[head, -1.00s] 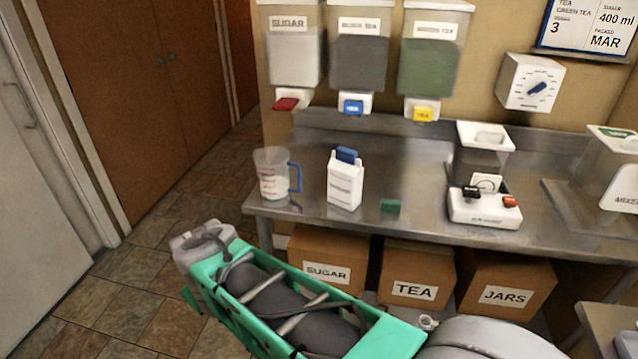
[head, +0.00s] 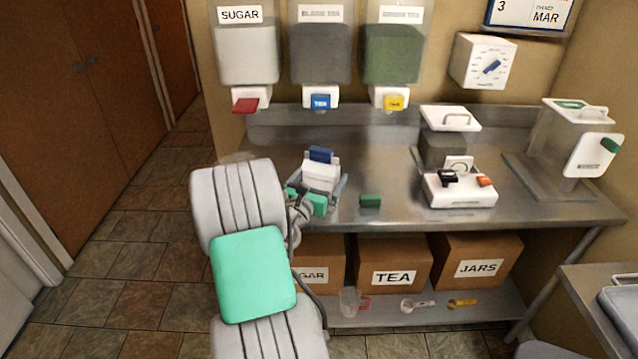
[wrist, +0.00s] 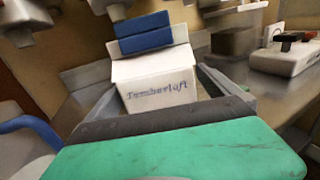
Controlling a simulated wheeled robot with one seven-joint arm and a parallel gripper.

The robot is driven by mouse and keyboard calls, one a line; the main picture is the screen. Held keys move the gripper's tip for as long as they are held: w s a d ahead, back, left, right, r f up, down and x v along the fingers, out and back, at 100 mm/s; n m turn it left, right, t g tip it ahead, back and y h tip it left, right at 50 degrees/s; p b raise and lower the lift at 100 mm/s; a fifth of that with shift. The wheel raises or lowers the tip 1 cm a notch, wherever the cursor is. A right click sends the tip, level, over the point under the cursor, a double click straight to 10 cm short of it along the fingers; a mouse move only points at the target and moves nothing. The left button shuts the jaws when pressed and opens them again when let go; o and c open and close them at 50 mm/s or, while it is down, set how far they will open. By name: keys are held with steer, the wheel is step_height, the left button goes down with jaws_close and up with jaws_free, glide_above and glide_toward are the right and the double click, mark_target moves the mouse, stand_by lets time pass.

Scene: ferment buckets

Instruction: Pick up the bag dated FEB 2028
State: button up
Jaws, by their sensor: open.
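A white bag (head: 321,172) with a blue clip (head: 321,154) on top stands upright on the steel counter. In the wrist view the bag (wrist: 152,78) faces me with dark, blurred lettering on its front; no date can be read. My gripper (head: 322,184) is open at the bag, with one finger on each side of it. In the wrist view the fingers (wrist: 160,92) flank the bag; whether they touch it I cannot tell.
A jug with a blue handle (wrist: 28,126) stands close left of my gripper, mostly hidden by my arm in the head view. A green block (head: 370,201) and a white scale (head: 459,187) lie to the right. Dispensers (head: 321,55) hang above. Boxes (head: 392,265) sit below.

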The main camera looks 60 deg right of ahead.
steer(key=d, duration=0.3)
steer(key=shift+w+d+f, duration=0.2)
steer(key=shift+d+f, duration=0.05)
steer(key=shift+d, duration=0.05)
steer(key=c, duration=1.5)
steer(key=shift+c, duration=0.4)
steer(key=shift+r, duration=0.15)
